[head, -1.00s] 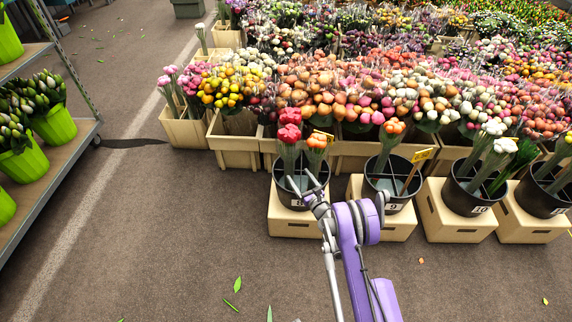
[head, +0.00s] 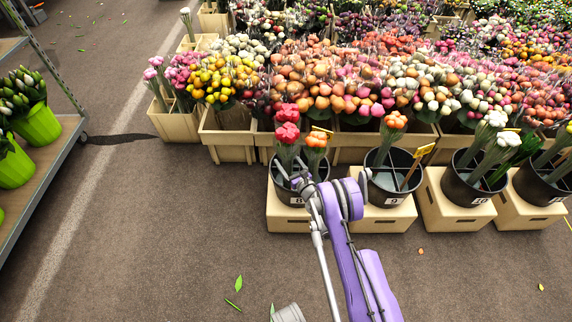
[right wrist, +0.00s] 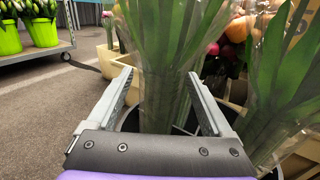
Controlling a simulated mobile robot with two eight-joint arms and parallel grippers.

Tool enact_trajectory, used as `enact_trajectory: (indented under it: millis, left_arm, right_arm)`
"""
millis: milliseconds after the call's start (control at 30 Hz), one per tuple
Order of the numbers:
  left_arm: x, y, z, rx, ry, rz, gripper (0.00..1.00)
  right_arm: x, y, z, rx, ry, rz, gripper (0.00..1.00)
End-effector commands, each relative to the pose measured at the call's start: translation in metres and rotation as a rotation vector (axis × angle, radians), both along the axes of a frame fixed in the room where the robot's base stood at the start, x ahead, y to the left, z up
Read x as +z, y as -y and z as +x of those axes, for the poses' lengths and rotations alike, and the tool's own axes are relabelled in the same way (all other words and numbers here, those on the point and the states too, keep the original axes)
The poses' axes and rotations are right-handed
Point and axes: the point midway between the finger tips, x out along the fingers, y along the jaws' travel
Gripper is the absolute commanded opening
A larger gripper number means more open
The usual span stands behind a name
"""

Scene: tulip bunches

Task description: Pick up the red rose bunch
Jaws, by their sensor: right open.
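The red rose bunch (head: 287,132) stands upright in the left black bucket (head: 318,172), beside an orange bunch (head: 316,140). My right gripper (head: 290,174) is open at the bucket, low at the red bunch's stems. In the right wrist view, green stems in clear wrap (right wrist: 163,70) stand between the two open fingers of my right gripper (right wrist: 160,88). The red heads are out of that view. The fingers do not appear closed on the stems. My left gripper is not in view.
The bucket stands on a cream box (head: 290,215), with more buckets on boxes to its right. Crates of dense flowers (head: 230,140) stand behind. A shelf with green pots (head: 38,125) is at the left. The grey floor in front is mostly clear.

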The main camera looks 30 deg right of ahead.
Motion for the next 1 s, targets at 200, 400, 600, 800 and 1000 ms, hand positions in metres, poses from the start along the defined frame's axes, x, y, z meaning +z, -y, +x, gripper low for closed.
enact_trajectory:
  millis: [200,400,600,800,1000]
  left_arm:
    - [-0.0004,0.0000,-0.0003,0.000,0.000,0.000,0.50]
    - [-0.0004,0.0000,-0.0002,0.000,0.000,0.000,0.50]
    - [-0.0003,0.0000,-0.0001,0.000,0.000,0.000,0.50]
    - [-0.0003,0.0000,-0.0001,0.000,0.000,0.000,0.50]
    - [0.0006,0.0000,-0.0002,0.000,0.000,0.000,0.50]
  right_arm:
    - [-0.0001,0.0001,0.0000,0.000,0.000,0.000,0.58]
    - [0.0000,0.0002,0.0000,0.000,0.000,0.000,0.22]
    - [0.0001,0.0001,0.0000,0.000,0.000,0.000,0.00]
    - [0.0005,0.0001,0.0001,0.001,0.001,0.000,0.00]
    - [0.0034,0.0001,0.0001,0.001,0.001,0.000,0.00]
